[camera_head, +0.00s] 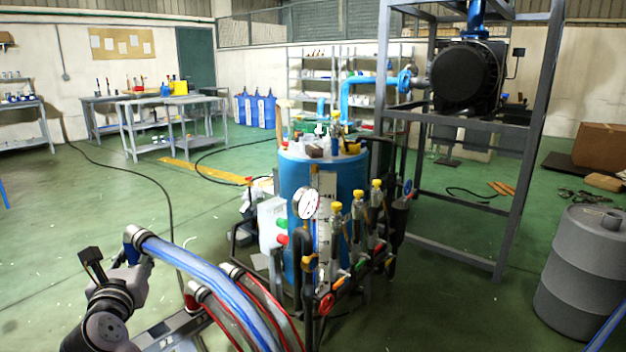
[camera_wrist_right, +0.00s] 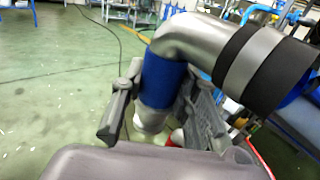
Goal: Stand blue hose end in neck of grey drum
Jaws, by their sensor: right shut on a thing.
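The blue hose (camera_head: 215,270) arches from the lower middle to a metal elbow with a blue collar (camera_head: 129,240). My right gripper (camera_head: 113,266) is at the lower left of the head view. In the right wrist view, my right gripper (camera_wrist_right: 160,108) is shut around the blue collar (camera_wrist_right: 162,80), with a pale tip (camera_wrist_right: 149,120) pointing down below it. The grey drum (camera_head: 585,265) stands upright at the far right, its short neck (camera_head: 612,221) open on top. The hose end is far from the drum. My left gripper is not seen.
A blue vessel (camera_head: 295,182) with gauges, valves and red-striped hoses (camera_head: 262,298) stands between the hose end and the drum. A grey steel frame (camera_head: 460,250) with a pump rises behind.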

